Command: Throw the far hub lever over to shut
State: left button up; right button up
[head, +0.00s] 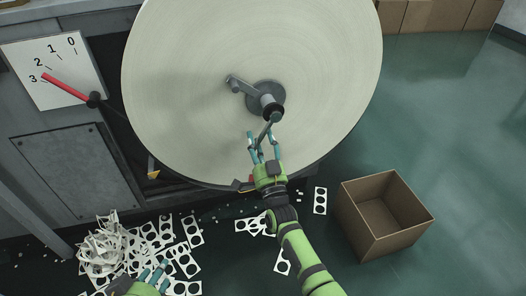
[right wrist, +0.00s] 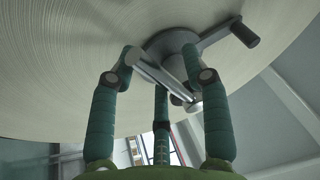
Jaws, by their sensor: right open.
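The hub (head: 266,92) sits in the middle of a big pale disc-shaped roll (head: 330,60). A thin grey lever (head: 266,132) slants down-left from the end of the hub's shaft. It also shows in the right wrist view (right wrist: 160,75), crossing between my fingers. My right gripper (head: 262,147) is open, its fingers around or beside the lever's lower end; I cannot tell if they touch it. A separate crank arm (head: 243,86) with a dark handle (right wrist: 245,32) points up-left from the hub in the head view. My left gripper (head: 153,274) is low at left, open and empty.
A white dial (head: 55,65) has a red pointer (head: 65,88) near 3. White punched scrap strips (head: 160,240) litter the floor and heap at lower left. An open cardboard box (head: 385,215) stands right of my right arm. The green floor beyond it is clear.

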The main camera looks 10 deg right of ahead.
jog(key=v, duration=1.1)
jog(key=shift+s, duration=0.35)
jog(key=shift+a+f, duration=0.15)
